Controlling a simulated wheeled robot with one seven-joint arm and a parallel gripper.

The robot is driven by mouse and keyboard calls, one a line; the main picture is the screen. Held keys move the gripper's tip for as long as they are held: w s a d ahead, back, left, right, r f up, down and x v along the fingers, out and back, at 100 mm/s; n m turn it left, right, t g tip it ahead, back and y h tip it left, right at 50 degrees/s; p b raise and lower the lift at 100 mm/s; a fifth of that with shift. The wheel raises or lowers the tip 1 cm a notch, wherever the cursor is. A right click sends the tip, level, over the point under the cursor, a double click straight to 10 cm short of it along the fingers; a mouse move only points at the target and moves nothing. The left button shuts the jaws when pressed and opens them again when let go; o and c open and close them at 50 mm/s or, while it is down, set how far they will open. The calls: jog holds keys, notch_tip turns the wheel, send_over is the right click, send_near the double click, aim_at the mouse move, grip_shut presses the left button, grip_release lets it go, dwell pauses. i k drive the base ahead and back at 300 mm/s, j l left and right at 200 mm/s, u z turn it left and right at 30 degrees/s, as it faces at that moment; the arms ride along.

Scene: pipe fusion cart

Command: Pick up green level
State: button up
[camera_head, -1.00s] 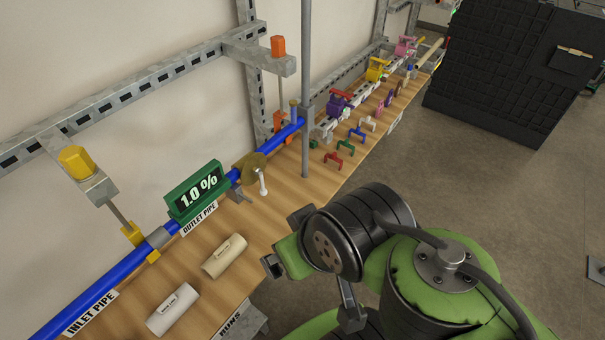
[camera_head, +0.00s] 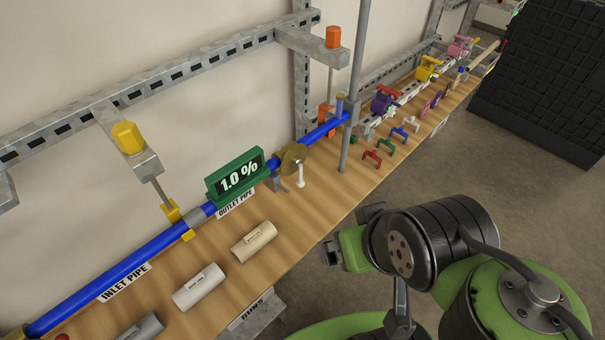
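A small green lever-like handle (camera_head: 386,143) lies on the wooden bench, between a red handle (camera_head: 378,158) and a blue handle (camera_head: 404,132). It is small in the view, so its exact shape is hard to tell. My gripper (camera_head: 350,232) is over the bench's front edge, nearer to me than the green handle and apart from it.
A grey vertical pole (camera_head: 357,85) stands left of the handles. Beige (camera_head: 254,242) and white (camera_head: 199,287) cylinders lie in front. Floor is open at right.

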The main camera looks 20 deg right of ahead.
aim_at(224, 187)
jog(key=i+l+u, duration=0.1)
jog(key=u, duration=0.35)
jog(key=i+l+u, duration=0.1)
jog(key=l+u, duration=0.15)
jog(key=u, duration=0.2)
jog(key=l+u, duration=0.2)
jog(key=u, duration=0.25)
jog(key=l+u, duration=0.25)
jog(key=u, duration=0.25)
jog(key=l+u, duration=0.25)
jog(key=u, duration=0.2)
jog(key=l+u, duration=0.25)
jog(key=u, duration=0.2)
